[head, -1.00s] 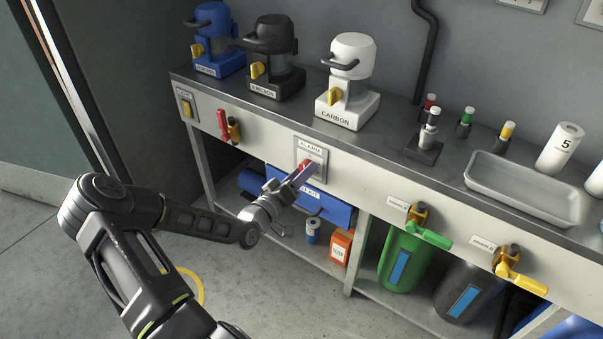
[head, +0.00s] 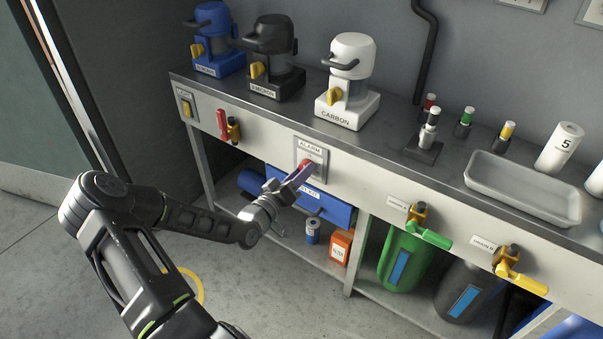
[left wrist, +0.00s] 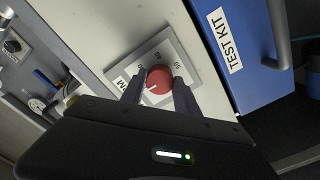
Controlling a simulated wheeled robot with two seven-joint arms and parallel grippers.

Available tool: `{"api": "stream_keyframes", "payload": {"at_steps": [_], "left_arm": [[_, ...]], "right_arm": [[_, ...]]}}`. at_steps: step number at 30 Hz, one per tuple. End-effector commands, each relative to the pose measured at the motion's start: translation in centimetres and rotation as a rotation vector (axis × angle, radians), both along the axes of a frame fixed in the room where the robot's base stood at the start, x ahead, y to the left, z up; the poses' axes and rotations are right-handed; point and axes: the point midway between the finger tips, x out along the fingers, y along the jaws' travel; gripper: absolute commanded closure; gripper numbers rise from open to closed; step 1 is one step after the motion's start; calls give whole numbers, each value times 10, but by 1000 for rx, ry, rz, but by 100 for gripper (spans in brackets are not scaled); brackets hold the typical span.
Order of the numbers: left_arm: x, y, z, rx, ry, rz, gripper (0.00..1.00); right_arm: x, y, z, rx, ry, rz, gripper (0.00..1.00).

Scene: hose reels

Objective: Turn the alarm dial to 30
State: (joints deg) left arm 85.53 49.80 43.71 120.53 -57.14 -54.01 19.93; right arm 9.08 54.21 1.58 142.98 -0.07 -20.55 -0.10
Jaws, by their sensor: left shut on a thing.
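The alarm dial is a red round knob (left wrist: 160,80) on a pale square plate (left wrist: 172,58) with small numbers around it. In the left wrist view a short white mark shows at the knob's lower left; I cannot tell for sure which number it points at. In the head view the dial (head: 304,164) sits below the ALARM label (head: 310,147) on the bench's white front. My left gripper (left wrist: 159,86) is shut on the red knob, one finger on each side. It reaches the dial from below left in the head view (head: 303,172). My right gripper is out of view.
A blue TEST KIT drawer (left wrist: 247,45) lies close beside the dial, below the bench front. A red-handled valve (head: 222,124) is left of the dial, a green-handled valve (head: 430,236) right. Coloured machines, including the white CARBON one (head: 350,85), stand above on the benchtop.

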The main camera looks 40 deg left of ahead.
Motion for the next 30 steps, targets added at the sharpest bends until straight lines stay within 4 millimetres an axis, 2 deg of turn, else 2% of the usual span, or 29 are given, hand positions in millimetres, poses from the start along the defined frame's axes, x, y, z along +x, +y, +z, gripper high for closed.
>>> {"api": "stream_keyframes", "payload": {"at_steps": [14, 30], "left_arm": [[0, 0, -1, 291, 6, -1, 100], [0, 1, -3, 788, 14, 0, 100]], "right_arm": [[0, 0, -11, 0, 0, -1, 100], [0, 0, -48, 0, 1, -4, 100]]}}
